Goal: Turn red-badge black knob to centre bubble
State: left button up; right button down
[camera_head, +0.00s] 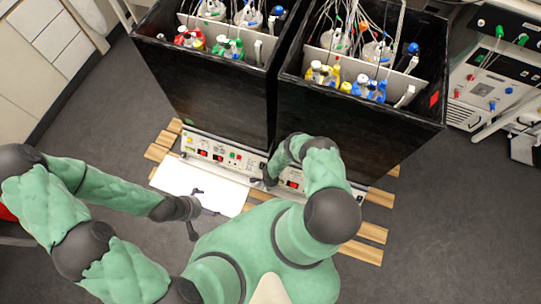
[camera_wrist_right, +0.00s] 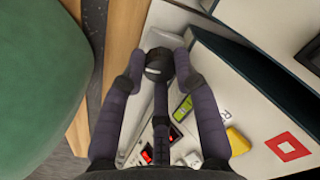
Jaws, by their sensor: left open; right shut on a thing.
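The black knob (camera_wrist_right: 158,62) shows in the right wrist view at the upper middle, beside the white control panel. My right gripper (camera_wrist_right: 160,72) has its fingers closed around it, covering part of its side. A red square badge (camera_wrist_right: 287,147) is on the white panel at lower right. A small yellow-green window (camera_wrist_right: 183,107), possibly the level, sits near the fingers; I cannot make out a bubble. In the head view, my right gripper (camera_head: 264,181) is at the front panel between the two black boxes, the knob hidden there. My left gripper (camera_head: 195,210) is open and empty over the white sheet.
Two black shaker boxes (camera_head: 215,98) and (camera_head: 350,125) hold bottles with coloured caps and tubes. Wooden slats (camera_head: 372,232) lie under them. A white sheet (camera_head: 215,193) lies in front. An instrument rack (camera_head: 495,75) stands at right. The grey floor is clear at lower right.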

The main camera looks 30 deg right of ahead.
jog(key=shift+a+n, duration=0.25)
jog(key=shift+n, duration=0.05)
jog(key=n, duration=0.4)
jog(key=shift+s, duration=0.1)
jog(key=n, duration=0.4)
jog(key=shift+s+a, duration=0.1)
jog(key=shift+s+f+n, duration=0.1)
jog(key=shift+n, duration=0.3)
jog(key=c, duration=0.9)
grip_release()
jog(key=shift+c, duration=0.2)
jog(key=shift+w+d, duration=0.25)
jog(key=shift+r, duration=0.5)
jog(key=shift+s+a+r, duration=0.1)
jog(key=shift+r, duration=1.7)
jog(key=shift+s+a+r, duration=0.1)
jog(key=shift+r, duration=1.65)
